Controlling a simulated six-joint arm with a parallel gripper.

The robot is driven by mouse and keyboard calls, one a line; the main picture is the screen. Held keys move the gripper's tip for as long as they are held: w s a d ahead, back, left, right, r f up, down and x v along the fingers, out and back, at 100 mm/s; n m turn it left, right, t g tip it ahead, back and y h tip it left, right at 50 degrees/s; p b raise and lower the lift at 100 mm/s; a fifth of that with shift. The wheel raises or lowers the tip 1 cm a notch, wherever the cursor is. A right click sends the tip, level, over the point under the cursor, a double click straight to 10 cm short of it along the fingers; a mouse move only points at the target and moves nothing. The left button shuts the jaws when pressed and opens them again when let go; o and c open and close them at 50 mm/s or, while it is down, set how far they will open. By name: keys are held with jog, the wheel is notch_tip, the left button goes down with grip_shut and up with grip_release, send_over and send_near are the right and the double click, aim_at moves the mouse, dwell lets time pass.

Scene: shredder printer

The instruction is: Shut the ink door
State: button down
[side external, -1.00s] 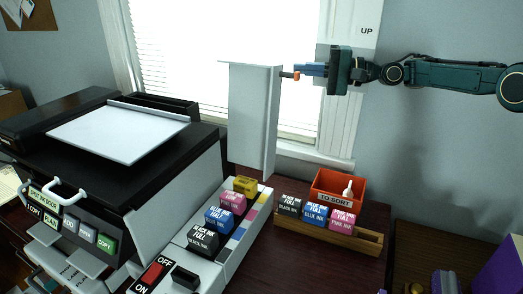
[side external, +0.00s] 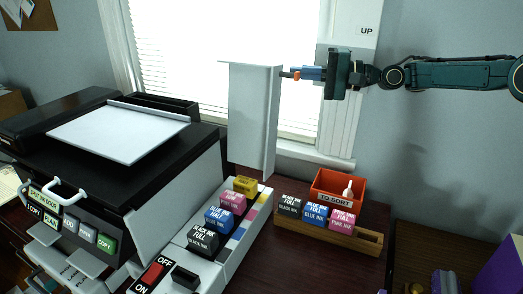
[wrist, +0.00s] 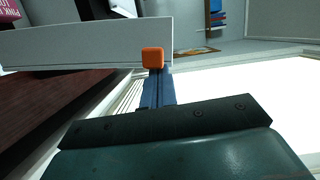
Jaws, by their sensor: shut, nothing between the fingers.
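The ink door (side external: 253,118) is a tall white panel standing upright, open, at the back of the printer's ink bay (side external: 228,255). Below it in the bay sit a yellow cartridge (side external: 245,185), a pink one (side external: 232,202), a blue one (side external: 219,218) and a black one (side external: 203,238). My gripper (side external: 283,75) is shut and empty at the door's upper right edge. I cannot tell whether it touches. In the wrist view the orange-tipped fingers (wrist: 152,58) overlap the white door panel (wrist: 95,47).
The black printer (side external: 110,140) stands at left, with a red power switch (side external: 152,275) in front of the bay. Right of the bay are a wooden rack (side external: 330,233) of spare cartridges and an orange bin (side external: 338,187). The window (side external: 215,50) and wall are behind.

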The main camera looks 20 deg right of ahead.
jog(key=shift+s+a, duration=0.1)
jog(key=shift+s+a+r+n, duration=0.2)
jog(key=shift+s+a+n, duration=0.2)
jog(key=shift+s+a, duration=0.25)
jog(key=s+a+f+n+h, duration=0.1)
jog(key=s+a+f+n, duration=0.25)
jog(key=s+a, duration=0.35)
jog(key=s+a+f+n+h, duration=0.1)
jog(key=s+a+f+n, duration=0.25)
jog(key=s+a, duration=0.45)
jog(key=s+a+f+n+h, duration=0.1)
jog(key=s+a+f+n, duration=0.1)
jog(key=f, duration=0.4)
jog(key=s+a+f+n+t, duration=0.1)
jog(key=s+a+f+n, duration=0.1)
jog(key=f, duration=0.5)
jog(key=s+a+f+n+h, duration=0.1)
jog(key=s+a+f+n, duration=0.1)
jog(key=f, duration=0.4)
jog(key=shift+s+a+f+n+t+h, duration=0.3)
jog(key=shift+n+t, duration=0.1)
jog(key=shift+n, duration=0.4)
jog(key=shift+r, duration=0.2)
